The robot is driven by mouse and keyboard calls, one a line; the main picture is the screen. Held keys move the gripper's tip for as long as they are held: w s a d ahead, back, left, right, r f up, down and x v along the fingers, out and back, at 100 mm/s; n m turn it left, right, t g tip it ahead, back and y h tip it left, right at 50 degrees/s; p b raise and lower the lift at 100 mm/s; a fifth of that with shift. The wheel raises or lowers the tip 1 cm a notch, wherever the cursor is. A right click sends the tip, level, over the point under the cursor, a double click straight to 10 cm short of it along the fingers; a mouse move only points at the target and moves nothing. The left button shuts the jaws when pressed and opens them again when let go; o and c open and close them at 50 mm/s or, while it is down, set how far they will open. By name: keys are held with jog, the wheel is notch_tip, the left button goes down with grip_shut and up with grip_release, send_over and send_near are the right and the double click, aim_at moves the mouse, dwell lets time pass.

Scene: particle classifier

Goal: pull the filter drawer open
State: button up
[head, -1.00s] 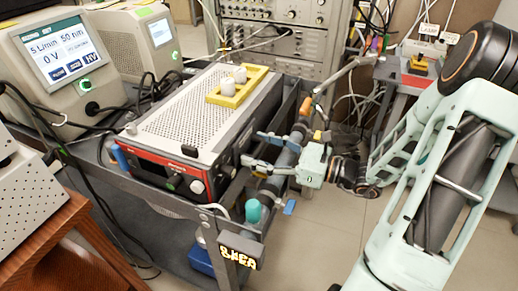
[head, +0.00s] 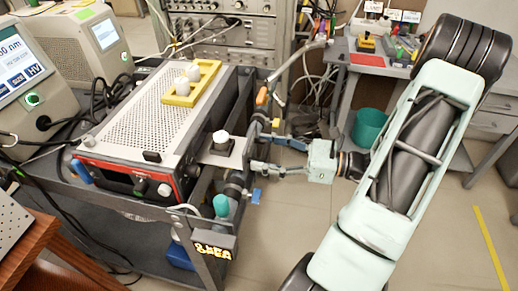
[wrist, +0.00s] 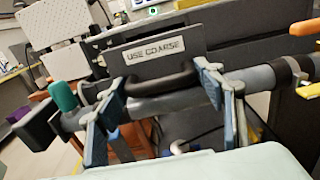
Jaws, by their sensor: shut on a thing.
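The filter drawer (head: 236,158) is a grey tray standing out from the right side of the red-fronted instrument (head: 110,172). A white, round, dark-based piece (head: 220,141) sits on it. In the wrist view the drawer front (wrist: 140,55) bears a "USE COARSE" label, with a dark bar handle (wrist: 160,81) below. My gripper (head: 253,150) is at the drawer's outer end. Its two blue fingers lie at either end of the handle in the wrist view (wrist: 160,84), and it is shut on the handle. The exact finger contact is hard to see.
A grey cart (head: 110,205) carries the instrument. Its rail, with an orange-handled tool (head: 262,95) and a teal-capped item (head: 221,205), runs close by my gripper. A yellow holder (head: 206,83) with two white pieces lies on top. The floor (head: 290,225) right of the cart is clear.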

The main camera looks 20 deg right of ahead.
jog(key=o, duration=1.4)
jog(key=shift+w, duration=0.1)
jog(key=shift+d, duration=0.1)
jog(key=v, duration=1.2)
